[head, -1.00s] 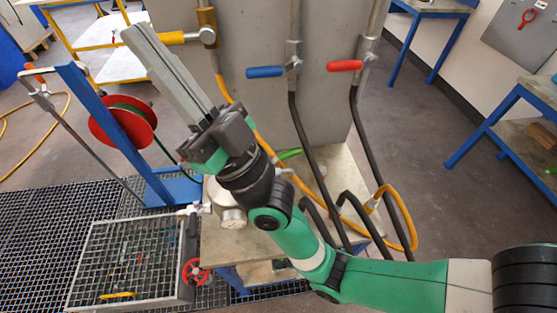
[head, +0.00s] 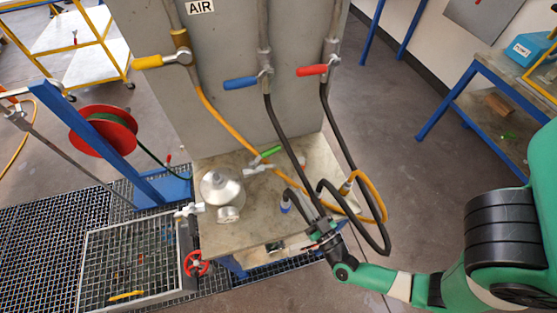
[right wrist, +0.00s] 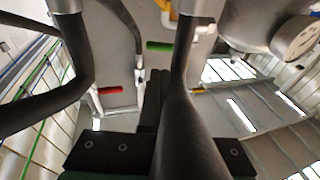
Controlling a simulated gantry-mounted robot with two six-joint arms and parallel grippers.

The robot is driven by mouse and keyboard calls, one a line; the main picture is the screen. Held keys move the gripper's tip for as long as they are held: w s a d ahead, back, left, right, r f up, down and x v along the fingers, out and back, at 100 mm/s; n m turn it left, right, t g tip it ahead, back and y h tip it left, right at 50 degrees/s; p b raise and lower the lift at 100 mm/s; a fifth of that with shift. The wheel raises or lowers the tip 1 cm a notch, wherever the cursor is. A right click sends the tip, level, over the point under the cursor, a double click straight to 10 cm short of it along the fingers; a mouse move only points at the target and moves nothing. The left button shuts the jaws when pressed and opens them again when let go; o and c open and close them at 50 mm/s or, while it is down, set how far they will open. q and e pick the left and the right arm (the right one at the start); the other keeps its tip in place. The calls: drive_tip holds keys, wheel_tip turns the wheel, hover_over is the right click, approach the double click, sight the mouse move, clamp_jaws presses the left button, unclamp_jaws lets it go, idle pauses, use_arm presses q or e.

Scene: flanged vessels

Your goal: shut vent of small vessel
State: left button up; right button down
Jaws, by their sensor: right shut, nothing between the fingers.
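A silver domed vessel (head: 220,188) stands on the bench, with a smaller round flange at its front. It also shows at the upper right of the right wrist view (right wrist: 262,22). A valve with a green handle (head: 266,154) is behind it to the right; the handle appears in the right wrist view (right wrist: 160,46). I cannot tell which fitting is the small vessel's vent. My right gripper (head: 318,231) is shut and empty at the bench's front right, among black hoses. In the right wrist view its fingers (right wrist: 154,78) are partly hidden by a hose. My left gripper is out of view.
Black hoses (right wrist: 188,120) and a yellow hose (head: 376,198) loop around the bench's right side. Yellow (head: 149,62), blue (head: 240,83) and red (head: 312,70) valve handles are on the grey panel. A red handwheel (head: 197,263) is at the front left.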

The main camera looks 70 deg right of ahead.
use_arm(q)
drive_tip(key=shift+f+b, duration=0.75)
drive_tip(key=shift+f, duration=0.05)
use_arm(e)
approach(265, 155)
drive_tip(key=w+d, duration=0.3)
drive_tip(key=d, duration=0.3)
drive_tip(key=shift+w, duration=0.2)
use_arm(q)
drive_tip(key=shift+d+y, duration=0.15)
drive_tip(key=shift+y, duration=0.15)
use_arm(e)
drive_tip(key=shift+r+y, duration=0.15)
drive_tip(key=shift+y, duration=0.15)
